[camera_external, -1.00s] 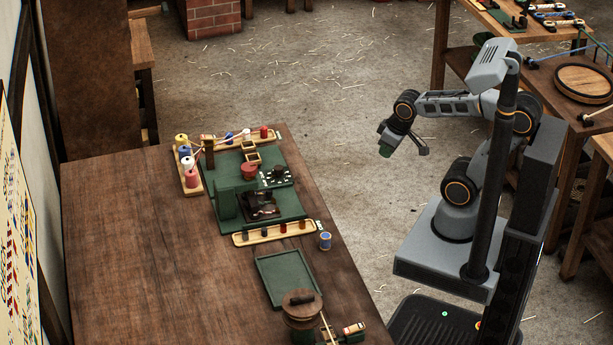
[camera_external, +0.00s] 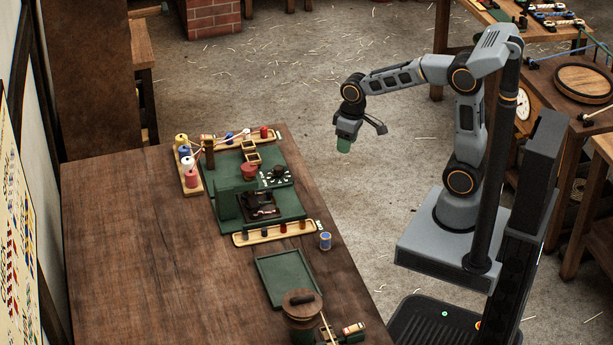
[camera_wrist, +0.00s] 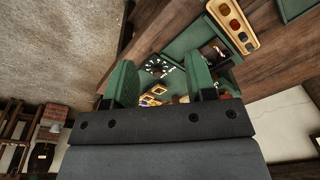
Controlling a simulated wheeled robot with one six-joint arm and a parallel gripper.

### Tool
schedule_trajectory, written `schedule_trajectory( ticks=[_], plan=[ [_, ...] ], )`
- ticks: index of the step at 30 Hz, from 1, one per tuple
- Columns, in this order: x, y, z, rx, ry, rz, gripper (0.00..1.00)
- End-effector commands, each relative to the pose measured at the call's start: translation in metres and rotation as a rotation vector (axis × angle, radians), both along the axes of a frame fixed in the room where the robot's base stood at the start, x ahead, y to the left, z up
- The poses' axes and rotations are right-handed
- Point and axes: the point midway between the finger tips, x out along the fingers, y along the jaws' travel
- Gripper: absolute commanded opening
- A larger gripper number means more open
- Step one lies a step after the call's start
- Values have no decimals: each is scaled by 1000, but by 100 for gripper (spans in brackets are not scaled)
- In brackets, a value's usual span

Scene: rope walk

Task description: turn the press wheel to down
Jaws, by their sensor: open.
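A green press machine (camera_external: 287,212) stands on the wooden table. On its right side is a dark round wheel (camera_external: 274,176) with pale marks around it, which looks like the press wheel. The wheel (camera_wrist: 158,65) also shows in the wrist view, between and beyond my fingers. Its setting is too small to read. My gripper (camera_external: 345,146) hangs in the air to the right of the table, apart from the wheel, its fingers pointing down in the external view. In the wrist view my gripper (camera_wrist: 161,80) is open and empty, with two green finger pads.
Wooden racks with coloured spools (camera_external: 276,233) line the machine. A blue spool (camera_external: 325,241) stands by the near rack. A green tray (camera_external: 287,277) and a round wooden pot (camera_external: 302,308) are nearer. The table's left part (camera_external: 135,230) is clear.

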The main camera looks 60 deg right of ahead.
Motion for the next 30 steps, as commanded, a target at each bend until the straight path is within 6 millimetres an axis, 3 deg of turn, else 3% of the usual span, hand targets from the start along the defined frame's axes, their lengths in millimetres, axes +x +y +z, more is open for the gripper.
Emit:
schedule_trajectory(
  ticks=[3,9,15,18,21,30],
  plan=[
    [63,21,9,35,37,137,62],
    [157,60,7,118,34,486,77],
    [218,93,18,192,-71,893,77],
    [233,103,43,203,-164,1099,77],
    [235,107,68,200,-233,1262,77],
    [230,113,61,204,-255,1440,77]
  ],
)
